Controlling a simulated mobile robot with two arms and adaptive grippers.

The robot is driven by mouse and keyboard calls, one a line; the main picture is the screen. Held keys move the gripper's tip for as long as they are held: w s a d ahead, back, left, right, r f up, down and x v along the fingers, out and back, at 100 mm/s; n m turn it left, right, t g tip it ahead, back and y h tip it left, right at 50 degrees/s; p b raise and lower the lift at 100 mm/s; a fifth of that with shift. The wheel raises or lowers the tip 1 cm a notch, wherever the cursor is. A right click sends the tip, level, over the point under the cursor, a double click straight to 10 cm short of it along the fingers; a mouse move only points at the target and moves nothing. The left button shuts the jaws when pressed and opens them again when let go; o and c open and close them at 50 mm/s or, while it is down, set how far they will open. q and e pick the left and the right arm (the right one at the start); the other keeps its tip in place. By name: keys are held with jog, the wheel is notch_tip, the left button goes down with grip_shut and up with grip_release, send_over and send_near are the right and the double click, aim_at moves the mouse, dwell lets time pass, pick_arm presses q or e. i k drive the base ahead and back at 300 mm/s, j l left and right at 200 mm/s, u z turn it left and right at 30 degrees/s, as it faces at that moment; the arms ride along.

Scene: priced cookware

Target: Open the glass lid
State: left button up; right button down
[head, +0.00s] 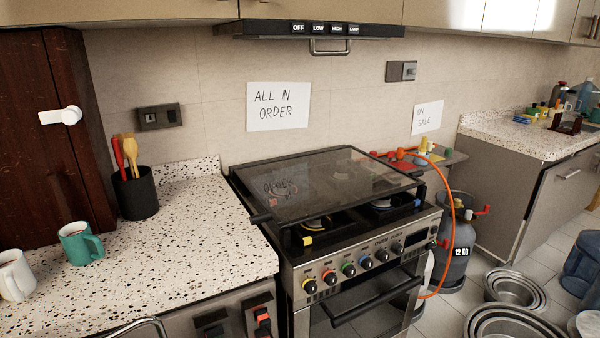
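The glass lid (335,178) is a dark, see-through panel with a dark frame on top of the stove (345,270). It extends over the back and middle of the cooktop. Its front edge appears a little above the cooktop, and the front strip with parts of two burners (316,223) shows below that edge. I cannot tell the lid's exact tilt. The lid reflects the paper sign on the wall. Neither of my grippers is in view, and nothing touches the lid.
A speckled counter (190,245) left of the stove holds a utensil cup (137,196), a teal mug (80,245) and a white mug (15,275). A range hood (320,28) hangs above. A gas cylinder (455,250) with an orange hose (451,215) and metal pans (510,322) stand right.

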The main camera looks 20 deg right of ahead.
aim_at(269, 215)
jog(key=i+l, duration=0.15)
jog(key=l, duration=0.3)
jog(key=i+l, duration=0.1)
jog(key=l, duration=0.3)
jog(key=i+l+u, duration=0.1)
jog(key=l, duration=0.35)
jog(key=i+l, duration=0.15)
jog(key=l, duration=0.3)
